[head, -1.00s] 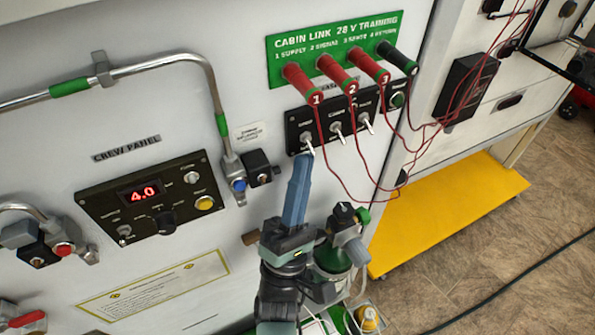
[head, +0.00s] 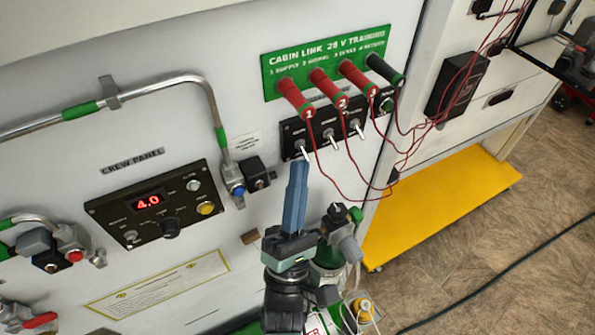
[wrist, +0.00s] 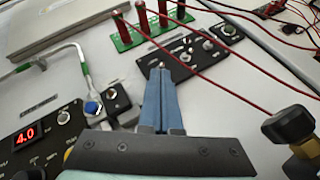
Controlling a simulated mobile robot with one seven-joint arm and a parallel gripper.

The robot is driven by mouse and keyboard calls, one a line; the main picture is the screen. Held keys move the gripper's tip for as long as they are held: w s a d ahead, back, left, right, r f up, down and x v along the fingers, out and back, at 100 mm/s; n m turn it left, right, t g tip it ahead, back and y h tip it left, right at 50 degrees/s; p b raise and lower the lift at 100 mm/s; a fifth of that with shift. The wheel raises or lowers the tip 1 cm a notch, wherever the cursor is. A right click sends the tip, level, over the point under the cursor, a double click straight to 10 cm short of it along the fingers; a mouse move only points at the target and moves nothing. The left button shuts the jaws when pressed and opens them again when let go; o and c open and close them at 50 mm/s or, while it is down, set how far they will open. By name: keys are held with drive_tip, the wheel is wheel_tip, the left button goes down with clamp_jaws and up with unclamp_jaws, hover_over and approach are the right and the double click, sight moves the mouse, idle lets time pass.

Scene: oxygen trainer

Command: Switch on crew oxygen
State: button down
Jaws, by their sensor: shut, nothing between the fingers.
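The crew panel (head: 158,203) is a black box on the white wall, with a red display (head: 148,203) reading 4.0, a dark knob (head: 169,227), small toggles and a yellow button (head: 206,208). It shows partly at the left of the wrist view (wrist: 27,135). To its right is a black switch strip (head: 318,146) with several silver toggles. My gripper (head: 299,163) has its long blue fingers together and empty, with the tips at the lower end of the leftmost toggle (head: 303,152). In the wrist view the tips cover most of that toggle; contact is unclear.
Red plugs (head: 325,85) and a black plug stick out from a green CABIN LINK board (head: 287,63) above the strip. Thin red wires (head: 345,187) hang close to the right of my fingers. A green cylinder with a valve (head: 342,232) stands beside my wrist.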

drive_tip(key=shift+s+d+r+n+g+y+p, duration=0.1)
drive_tip(key=shift+r+n+g+y+p, duration=0.1)
drive_tip(key=shift+n+y+p, duration=0.2)
drive_tip(key=shift+s+r+n+g+y+p, duration=0.1)
drive_tip(key=shift+n+g+y+p, duration=0.15)
drive_tip(key=shift+n+p, duration=0.2)
drive_tip(key=p, duration=0.1)
drive_tip(key=n+g+y+p, duration=0.1)
drive_tip(key=n+y+p, duration=0.1)
drive_tip(key=p, duration=0.1)
drive_tip(key=shift+s+d+r+n+g+y, duration=0.15)
drive_tip(key=shift+s+r+n+g+y, duration=0.1)
drive_tip(key=shift+r, duration=0.15)
drive_tip(key=shift+p, duration=0.3)
drive_tip(key=n+g+p, duration=0.1)
drive_tip(key=n+g+y+p, duration=0.1)
drive_tip(key=shift+s+d+r+y+p, duration=0.15)
drive_tip(key=shift+s+r+y+p, duration=0.05)
drive_tip(key=shift+r+y+p, duration=0.1)
drive_tip(key=shift+f, duration=0.2)
